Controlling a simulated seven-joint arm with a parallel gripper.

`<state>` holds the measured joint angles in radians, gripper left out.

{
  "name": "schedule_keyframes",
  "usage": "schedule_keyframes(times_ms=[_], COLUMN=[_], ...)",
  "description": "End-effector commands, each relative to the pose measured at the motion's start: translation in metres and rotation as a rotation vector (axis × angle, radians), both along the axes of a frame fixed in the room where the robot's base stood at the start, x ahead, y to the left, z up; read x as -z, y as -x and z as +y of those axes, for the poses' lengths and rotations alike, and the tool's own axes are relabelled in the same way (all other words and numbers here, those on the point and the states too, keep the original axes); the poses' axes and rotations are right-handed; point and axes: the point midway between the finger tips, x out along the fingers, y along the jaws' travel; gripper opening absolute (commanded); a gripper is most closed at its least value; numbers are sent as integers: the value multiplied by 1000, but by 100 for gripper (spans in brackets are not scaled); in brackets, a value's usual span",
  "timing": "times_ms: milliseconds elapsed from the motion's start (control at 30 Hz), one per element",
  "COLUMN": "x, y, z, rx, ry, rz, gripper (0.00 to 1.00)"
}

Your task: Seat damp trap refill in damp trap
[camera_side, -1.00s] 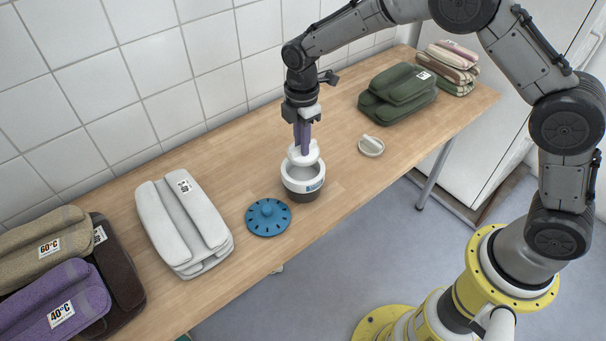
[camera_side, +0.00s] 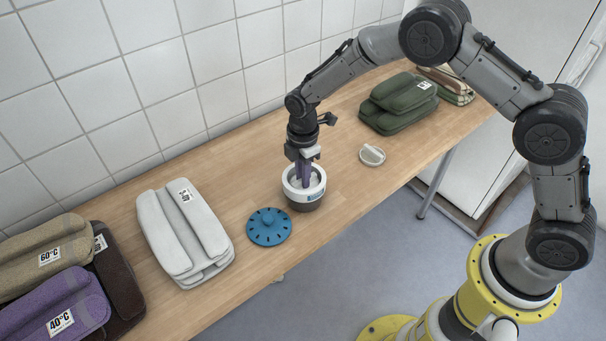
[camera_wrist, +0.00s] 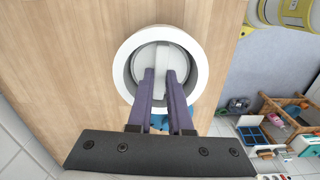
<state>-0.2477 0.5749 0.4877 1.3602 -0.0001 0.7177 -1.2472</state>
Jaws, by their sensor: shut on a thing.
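The damp trap refill (camera_wrist: 150,62) is a pale disc with a raised ridge, lying inside that ring. My gripper (camera_side: 304,181) points down into the cup. Its purple fingers (camera_wrist: 160,78) are shut on the refill's ridge. The cup wall hides the refill's lower edge, so I cannot tell whether it touches the bottom.
A blue slotted lid (camera_side: 268,227) lies just left of the trap. A second pale ridged disc (camera_side: 371,155) lies to the right. A folded white towel (camera_side: 183,232) is farther left, and green towels (camera_side: 398,103) are at the back right.

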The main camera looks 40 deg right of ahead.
Motion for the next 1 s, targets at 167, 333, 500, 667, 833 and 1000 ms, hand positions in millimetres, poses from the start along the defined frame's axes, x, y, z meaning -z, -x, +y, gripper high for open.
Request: schedule_keyframes(times_ms=[167, 333, 500, 667, 833, 1000], x=[1, 1, 0, -13, -46, -81], y=[0, 0, 0, 0, -1, -1], z=[0, 0, 0, 0, 0, 0], rx=[0, 0, 0, 0, 0, 0], ry=[0, 0, 0, 0, -1, -1], rz=[1, 1, 1, -1, -4, -3], gripper=[41, 48, 48, 48, 48, 48])
